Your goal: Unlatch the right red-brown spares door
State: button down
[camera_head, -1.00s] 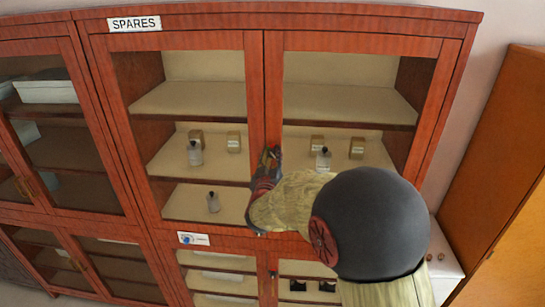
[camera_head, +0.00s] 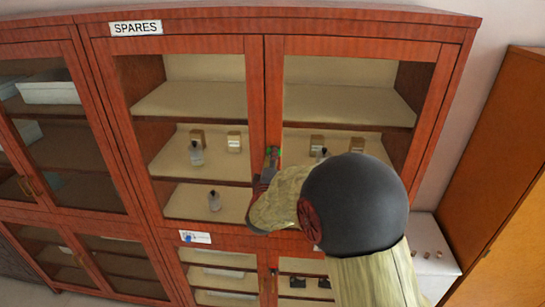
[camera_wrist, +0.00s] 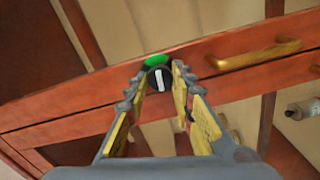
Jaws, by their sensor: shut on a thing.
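The right red-brown spares door (camera_head: 350,46) is closed in the upper cabinet under the SPARES sign (camera_head: 136,28). It has a glass pane. In the wrist view a black round latch knob (camera_wrist: 159,79) with a white bar sits on the door frame, beside a green disc (camera_wrist: 155,60). My gripper (camera_wrist: 160,72) has its two fingers on either side of this knob and is shut on it. A brass handle (camera_wrist: 254,54) is to the right of the knob. In the head view my gripper (camera_head: 271,156) is at the meeting edge of the two doors, and my arm hides the door's lower part.
The left door (camera_head: 180,42) is closed beside it. Bottles (camera_head: 196,153) and small boxes (camera_head: 234,141) stand on the shelves behind glass. Lower cabinet doors (camera_head: 215,262) are below. An orange-brown cabinet (camera_head: 510,180) stands at the right, near a white surface (camera_head: 430,245).

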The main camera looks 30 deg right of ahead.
jog(key=shift+n, duration=0.7)
jog(key=c, duration=1.5)
grip_release()
jog(key=v, duration=1.2)
jog(key=shift+w, duration=0.1)
